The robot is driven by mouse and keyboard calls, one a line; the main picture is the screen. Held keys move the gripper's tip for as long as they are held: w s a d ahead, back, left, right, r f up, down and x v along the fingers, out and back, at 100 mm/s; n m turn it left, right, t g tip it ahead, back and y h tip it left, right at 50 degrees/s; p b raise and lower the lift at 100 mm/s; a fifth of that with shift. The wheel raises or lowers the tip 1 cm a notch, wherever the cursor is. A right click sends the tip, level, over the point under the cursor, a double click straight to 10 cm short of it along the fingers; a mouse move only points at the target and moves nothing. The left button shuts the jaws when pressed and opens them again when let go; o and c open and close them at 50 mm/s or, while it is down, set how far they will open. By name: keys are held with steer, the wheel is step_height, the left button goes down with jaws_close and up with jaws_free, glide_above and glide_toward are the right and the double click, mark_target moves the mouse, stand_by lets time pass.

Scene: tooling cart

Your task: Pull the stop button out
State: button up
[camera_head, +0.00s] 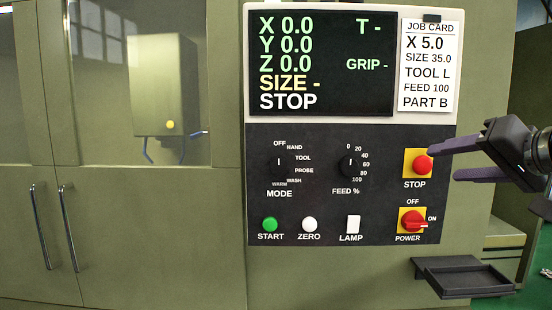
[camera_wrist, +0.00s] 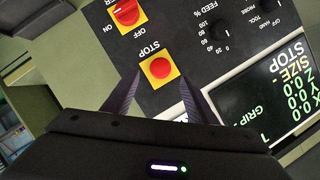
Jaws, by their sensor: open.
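The stop button (camera_head: 423,165) is a red round knob on a yellow square plate, at the right side of the dark control panel, with the label STOP below it. It also shows in the wrist view (camera_wrist: 160,69), between the finger tips. My gripper (camera_head: 440,160) is open at the right of the button, its two dark purple fingers pointing left. In the head view the upper finger tip is close to the button's right edge; I cannot tell whether it touches. In the wrist view the fingers (camera_wrist: 160,85) stand either side of the plate, with nothing held.
Below the button is the red power switch (camera_head: 412,221) on a yellow plate. The mode dial (camera_head: 279,162), feed dial (camera_head: 351,162), green start button (camera_head: 270,224) and white zero button (camera_head: 309,224) are further left. The screen (camera_head: 320,65) reads STOP. A black tray (camera_head: 462,275) juts out below.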

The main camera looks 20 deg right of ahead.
mark_target(424, 167)
steer(key=shift+x, duration=3.35)
steer(key=c, duration=1.1)
steer(key=shift+s+a, duration=0.2)
steer(key=shift+s, duration=0.3)
steer(key=shift+c, duration=0.2)
steer(key=shift+f, duration=0.1)
steer(key=o, duration=1.1)
steer(key=shift+o, duration=0.2)
steer(key=shift+s, duration=0.15)
